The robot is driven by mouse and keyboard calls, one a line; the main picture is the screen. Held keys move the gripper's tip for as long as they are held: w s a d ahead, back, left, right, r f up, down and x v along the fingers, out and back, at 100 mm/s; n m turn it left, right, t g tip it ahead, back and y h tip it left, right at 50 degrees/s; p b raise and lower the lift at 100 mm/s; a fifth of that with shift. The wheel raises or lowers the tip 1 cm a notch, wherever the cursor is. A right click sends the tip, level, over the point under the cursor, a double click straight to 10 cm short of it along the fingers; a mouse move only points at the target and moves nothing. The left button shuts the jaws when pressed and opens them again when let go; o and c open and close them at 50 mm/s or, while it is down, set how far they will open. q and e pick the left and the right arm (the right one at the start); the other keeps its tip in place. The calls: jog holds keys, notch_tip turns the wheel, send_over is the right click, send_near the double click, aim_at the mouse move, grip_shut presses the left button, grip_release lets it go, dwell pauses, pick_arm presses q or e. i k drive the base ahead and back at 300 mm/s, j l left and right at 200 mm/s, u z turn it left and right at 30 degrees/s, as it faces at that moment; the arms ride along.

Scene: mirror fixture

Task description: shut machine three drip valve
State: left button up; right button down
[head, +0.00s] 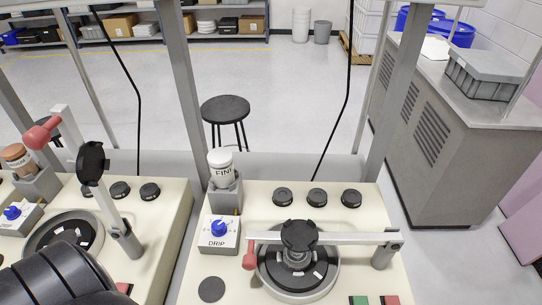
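A drip valve with a blue knob (219,228) sits on a white box labelled DRIP (216,242), at the left side of the right-hand machine (365,225). A second blue knob (12,212) sits on a similar box on the left-hand machine (165,220), at the left edge of the picture. No machine number is readable, so I cannot tell which is machine three. Whether either valve is open or shut is too small to tell. Neither of my grippers is in view. A dark ribbed part, apparently of my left arm, covers the lower left corner.
Behind the right DRIP box stands a white-capped bottle labelled FINI (221,164) in a grey holder. A lever arm with a red grip (249,262) lies across the round plate, close to the box. The left machine's red-handled lever (42,132) is raised. Upright frame posts stand behind.

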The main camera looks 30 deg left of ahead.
aim_at(219, 229)
jog(key=j+u, duration=0.35)
jog(key=u, duration=0.15)
jog(key=k+u, duration=0.3)
